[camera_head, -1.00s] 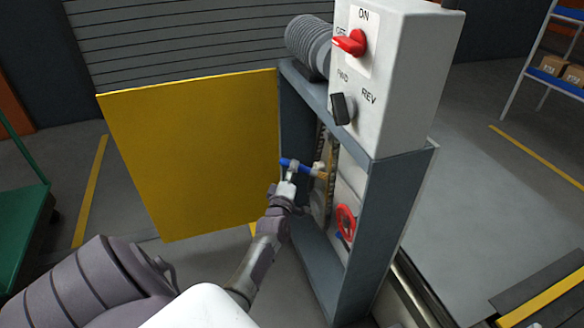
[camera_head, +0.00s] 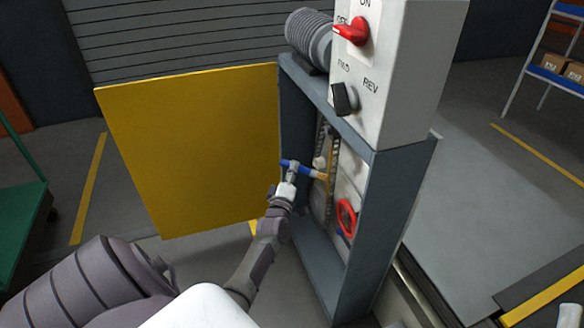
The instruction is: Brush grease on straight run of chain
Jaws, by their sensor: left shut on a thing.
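My left gripper (camera_head: 289,180) is shut on a brush with a blue handle (camera_head: 300,167), held inside the open side of the drive housing. The brush's tan bristle end (camera_head: 323,177) points right, at the chain (camera_head: 333,163). The chain runs roughly upright inside the housing, with a straight stretch beside the bristles. The bristles look close to the chain; I cannot tell whether they touch. My right gripper is not in view.
The grey housing frame (camera_head: 400,200) surrounds the chain. Its yellow door (camera_head: 195,150) stands open at the left. A red handwheel (camera_head: 346,217) is below the brush. A control box (camera_head: 405,80) with red and black switches stands above.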

